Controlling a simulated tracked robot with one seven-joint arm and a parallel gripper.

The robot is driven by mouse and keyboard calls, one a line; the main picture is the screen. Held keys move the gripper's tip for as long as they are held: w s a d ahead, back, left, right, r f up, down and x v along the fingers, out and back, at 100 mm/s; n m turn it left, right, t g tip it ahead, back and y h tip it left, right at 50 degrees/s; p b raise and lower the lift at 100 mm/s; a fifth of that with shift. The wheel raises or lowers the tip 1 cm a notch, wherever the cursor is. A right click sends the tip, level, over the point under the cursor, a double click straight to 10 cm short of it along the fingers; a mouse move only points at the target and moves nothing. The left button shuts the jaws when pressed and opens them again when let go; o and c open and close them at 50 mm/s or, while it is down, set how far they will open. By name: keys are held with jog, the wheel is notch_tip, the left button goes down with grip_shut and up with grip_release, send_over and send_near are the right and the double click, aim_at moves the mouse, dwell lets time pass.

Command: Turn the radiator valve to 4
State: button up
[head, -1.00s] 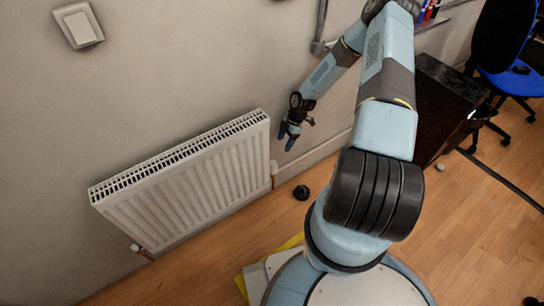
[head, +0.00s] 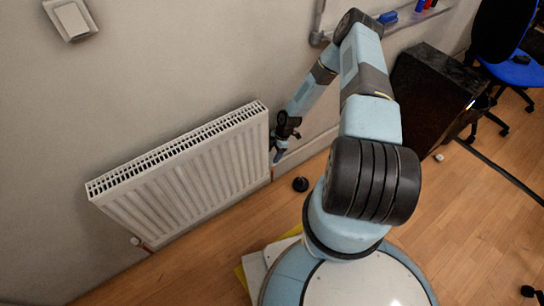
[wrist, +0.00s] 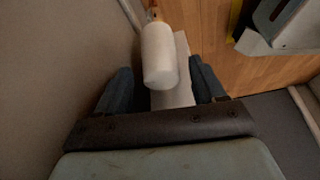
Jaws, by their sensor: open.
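The white radiator (head: 190,170) hangs low along the wall in the head view. In the wrist view a white, rounded cylindrical valve head (wrist: 158,55) lies between the spread fingers of my gripper (wrist: 162,85), with a coppery fitting at its far end. The fingers look apart from it on both sides. No number marks can be read on it. In the head view my gripper (head: 277,150) points down at the radiator's right end and hides most of the valve there. Another small white fitting (head: 136,241) shows at the radiator's lower left.
A dark cabinet (head: 430,100) and a blue chair (head: 512,70) stand at the right. The wall is close behind my gripper. A white switch plate (head: 71,19) is high on the left.

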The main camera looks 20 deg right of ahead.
jog(key=shift+x, duration=1)
jog(key=shift+c, duration=0.4)
jog(key=shift+w, duration=0.1)
jog(key=c, duration=0.9)
jog(key=shift+c, duration=0.2)
jog(key=shift+m, duration=0.3)
jog(key=m+t, duration=0.1)
jog(key=m, duration=0.2)
jog(key=shift+t, duration=0.3)
jog(key=shift+w+r+m+t, duration=0.1)
jog(key=shift+m+t, duration=0.3)
jog(key=shift+m, duration=0.7)
jog(key=shift+w+m+t, duration=0.1)
jog(key=shift+m+t, duration=0.3)
jog(key=shift+m, duration=0.7)
jog(key=shift+d, duration=0.1)
